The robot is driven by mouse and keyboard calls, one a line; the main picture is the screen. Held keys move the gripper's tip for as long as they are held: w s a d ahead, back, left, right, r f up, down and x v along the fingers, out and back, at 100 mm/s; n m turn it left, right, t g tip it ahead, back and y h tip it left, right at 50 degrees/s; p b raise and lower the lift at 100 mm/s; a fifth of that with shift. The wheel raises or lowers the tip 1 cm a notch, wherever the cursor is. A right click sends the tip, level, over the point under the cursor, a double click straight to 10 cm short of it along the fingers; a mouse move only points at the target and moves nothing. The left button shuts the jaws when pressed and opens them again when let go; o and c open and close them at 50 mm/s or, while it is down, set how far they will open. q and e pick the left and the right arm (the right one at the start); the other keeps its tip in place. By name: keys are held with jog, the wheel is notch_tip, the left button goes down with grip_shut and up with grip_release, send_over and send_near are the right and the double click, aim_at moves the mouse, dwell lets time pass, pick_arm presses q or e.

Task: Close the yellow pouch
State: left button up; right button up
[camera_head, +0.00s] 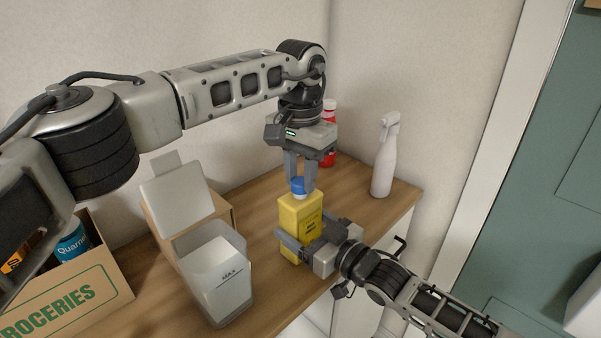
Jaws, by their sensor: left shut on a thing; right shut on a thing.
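The yellow pouch (300,213) with a blue cap (298,186) stands upright on the wooden counter, near its front edge. My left gripper (300,187) points down from above, with its fingers on both sides of the blue cap, shut on it. The cap sits at the top of the pouch; whether it is fully seated cannot be told. My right gripper (292,243) comes in from the lower right and is shut on the lower body of the yellow pouch. Its fingers hide part of the pouch's lower front.
A white container with an open lid (222,285) stands left of the pouch. A groceries box (75,295) with cans is at the far left. A white spray bottle (384,160) and a red bottle (329,150) stand behind, near the wall.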

pick_arm(q)
jog(key=o, duration=0.9)
jog(key=shift+o, duration=0.2)
jog(key=shift+r, duration=2.25)
